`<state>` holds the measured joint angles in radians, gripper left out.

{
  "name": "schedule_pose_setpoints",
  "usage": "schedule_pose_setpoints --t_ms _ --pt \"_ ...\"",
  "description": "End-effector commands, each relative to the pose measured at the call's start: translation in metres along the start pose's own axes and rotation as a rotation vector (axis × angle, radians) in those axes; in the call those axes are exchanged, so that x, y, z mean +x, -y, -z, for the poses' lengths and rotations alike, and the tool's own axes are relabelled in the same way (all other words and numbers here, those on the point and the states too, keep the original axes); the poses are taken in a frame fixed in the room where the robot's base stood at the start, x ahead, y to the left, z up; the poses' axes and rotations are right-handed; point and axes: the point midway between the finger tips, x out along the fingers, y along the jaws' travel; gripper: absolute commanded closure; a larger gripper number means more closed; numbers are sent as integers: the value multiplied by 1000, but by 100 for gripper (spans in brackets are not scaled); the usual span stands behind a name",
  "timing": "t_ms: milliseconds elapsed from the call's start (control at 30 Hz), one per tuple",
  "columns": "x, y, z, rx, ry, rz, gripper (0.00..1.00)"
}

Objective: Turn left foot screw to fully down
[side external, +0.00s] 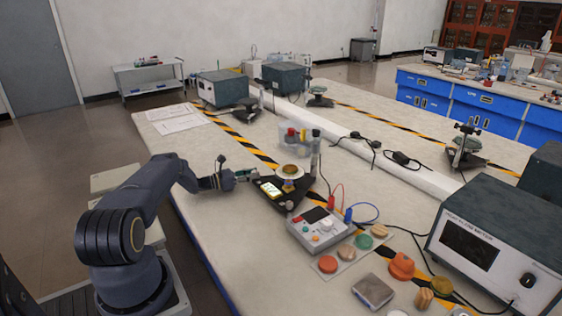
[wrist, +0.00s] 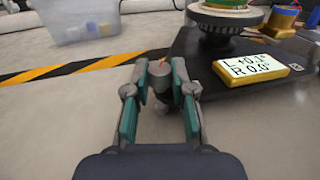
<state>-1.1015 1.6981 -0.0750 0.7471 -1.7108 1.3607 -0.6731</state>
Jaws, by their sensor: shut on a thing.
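The left foot screw (wrist: 160,73) is a small grey knob with a red mark on top, beside the corner of a black base plate (wrist: 195,70). My gripper (wrist: 161,82) is shut on this screw, with a teal-padded finger on each side. In the side external view my gripper (side external: 250,175) reaches the left edge of the base plate (side external: 272,203); the screw is too small to make out there. A yellow-framed display (wrist: 250,66) on the plate reads L +0.1° and R 0.0°. How far the screw is turned cannot be seen.
A round turntable (wrist: 227,22) stands on the plate, with a gold block (wrist: 283,18) nearby. A clear bin (wrist: 80,18) stands behind a striped tape line (wrist: 75,66). A grey meter box (side external: 320,230) with cables stands right of the plate. The bench left of my gripper is clear.

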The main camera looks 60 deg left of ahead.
Motion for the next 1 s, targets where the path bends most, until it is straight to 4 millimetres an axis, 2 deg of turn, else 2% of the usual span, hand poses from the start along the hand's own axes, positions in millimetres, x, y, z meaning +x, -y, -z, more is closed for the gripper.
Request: schedule_pose_setpoints --t_ms 67,100,333,667,767,1000 --pt "1 0 -2 2 4 2 100" --pt "1 0 -2 2 4 2 73" --pt "0 0 -1 2 2 0 50" --pt "-3 0 0 1 0 -1 50" --pt "-15 0 0 1 -2 0 50" --pt "-67 0 0 1 -3 -2 50"
